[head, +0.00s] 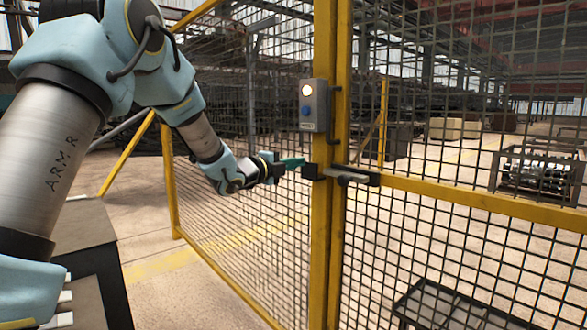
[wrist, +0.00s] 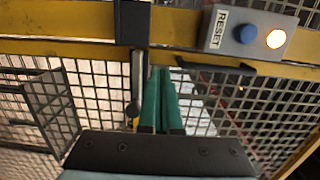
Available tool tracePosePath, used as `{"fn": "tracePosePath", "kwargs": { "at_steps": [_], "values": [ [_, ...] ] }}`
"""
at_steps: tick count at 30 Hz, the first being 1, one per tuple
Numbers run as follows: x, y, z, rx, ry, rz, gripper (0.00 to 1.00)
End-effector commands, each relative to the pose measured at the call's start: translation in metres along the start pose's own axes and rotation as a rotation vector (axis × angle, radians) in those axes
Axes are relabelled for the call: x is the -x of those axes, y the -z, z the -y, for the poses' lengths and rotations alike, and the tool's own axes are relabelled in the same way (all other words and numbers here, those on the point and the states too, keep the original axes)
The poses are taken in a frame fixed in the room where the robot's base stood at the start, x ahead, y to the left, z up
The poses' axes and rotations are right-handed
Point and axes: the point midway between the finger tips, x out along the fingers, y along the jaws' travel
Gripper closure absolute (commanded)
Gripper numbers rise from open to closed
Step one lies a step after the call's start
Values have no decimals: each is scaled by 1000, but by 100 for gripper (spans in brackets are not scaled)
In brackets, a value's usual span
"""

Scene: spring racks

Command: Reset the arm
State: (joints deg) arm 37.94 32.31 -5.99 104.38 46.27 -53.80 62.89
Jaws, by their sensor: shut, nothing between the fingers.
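My gripper (head: 293,162) has green fingers that lie together, shut and empty. In the head view it is just left of the yellow gate post (head: 320,230), below the grey control box (head: 321,100). In the wrist view the gripper (wrist: 160,74) points toward the yellow frame, with the box up and to the right of the fingertips. The box carries a blue button (wrist: 246,34), a lit lamp (wrist: 276,39) and the label RESET (wrist: 220,29). The fingers look apart from the button. Whether they touch the frame or mesh, I cannot tell.
A black latch (head: 345,176) with a bar crosses the gate posts close to the fingertips. Yellow-framed wire mesh (head: 450,230) stands on both sides. Behind it are a crate of metal parts (head: 540,175) and a low dark tray (head: 450,308).

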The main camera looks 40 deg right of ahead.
Motion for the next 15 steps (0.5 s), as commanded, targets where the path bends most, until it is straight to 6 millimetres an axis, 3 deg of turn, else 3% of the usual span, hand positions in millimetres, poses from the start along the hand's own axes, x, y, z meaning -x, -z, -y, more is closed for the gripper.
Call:
{"fn": "tracePosePath", "kwargs": {
  "at_steps": [8, 11, 14, 15],
  "values": [
    [6, -4, 0, 10, -7, 13, 100],
    [22, -25, -2, 70, -47, 84, 100],
    [58, -62, -10, 202, -121, 230, 100],
    [79, -79, -15, 274, -154, 307, 100]
  ]
}}
